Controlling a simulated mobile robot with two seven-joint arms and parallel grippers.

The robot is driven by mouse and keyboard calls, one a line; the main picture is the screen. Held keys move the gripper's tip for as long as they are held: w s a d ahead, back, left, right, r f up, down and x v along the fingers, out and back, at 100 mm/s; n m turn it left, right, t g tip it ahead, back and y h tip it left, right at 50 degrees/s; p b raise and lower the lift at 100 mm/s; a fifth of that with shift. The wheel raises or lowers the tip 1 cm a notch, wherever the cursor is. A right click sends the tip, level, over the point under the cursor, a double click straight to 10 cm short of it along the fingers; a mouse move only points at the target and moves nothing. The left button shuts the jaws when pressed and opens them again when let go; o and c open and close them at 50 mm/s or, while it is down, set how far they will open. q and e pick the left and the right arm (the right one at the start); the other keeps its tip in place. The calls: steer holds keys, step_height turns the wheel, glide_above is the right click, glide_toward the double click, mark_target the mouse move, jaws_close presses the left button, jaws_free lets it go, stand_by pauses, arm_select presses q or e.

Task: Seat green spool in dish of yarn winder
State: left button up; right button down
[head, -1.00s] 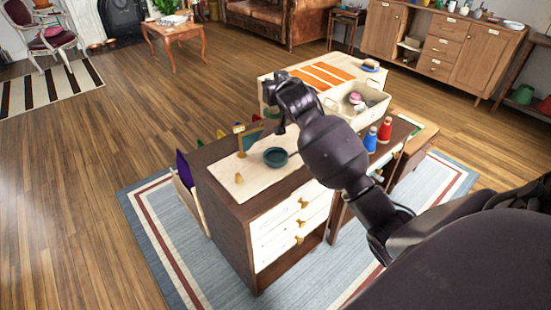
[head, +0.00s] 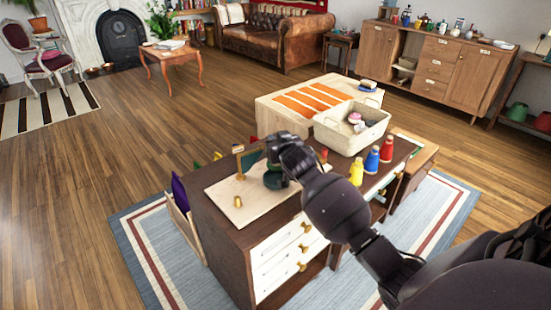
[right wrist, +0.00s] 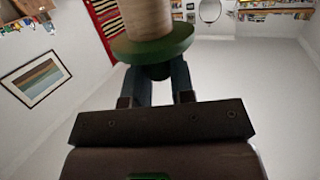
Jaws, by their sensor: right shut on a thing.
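The green spool (right wrist: 165,45) shows in the right wrist view, with a green flange and a pale tan barrel. My right gripper (right wrist: 158,82) is shut on its green end. In the head view my right gripper (head: 276,162) is low over the winder's dark teal dish (head: 273,182) and partly hides it. I cannot tell whether the spool touches the dish, and I cannot pick the spool out clearly there. The yarn winder has a pale board (head: 226,196) with an upright wooden post (head: 238,160) and a small wooden peg (head: 238,201). My left gripper is not in view.
Yellow (head: 356,172), blue (head: 372,158) and red (head: 387,149) spools stand right of my gripper. A cream bin (head: 352,133) with items stands behind them. The winder's board lies on a dark cabinet (head: 226,240) with white drawers. The board's front left is mostly clear.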

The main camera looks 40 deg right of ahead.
steer(key=shift+f, duration=0.6)
step_height(320, 180, down, 4)
steer(key=shift+f+b, duration=0.1)
steer(key=shift+b, duration=0.65)
steer(key=shift+f, duration=0.25)
steer(key=shift+r, duration=0.15)
steer(key=c, duration=1)
jaws_free()
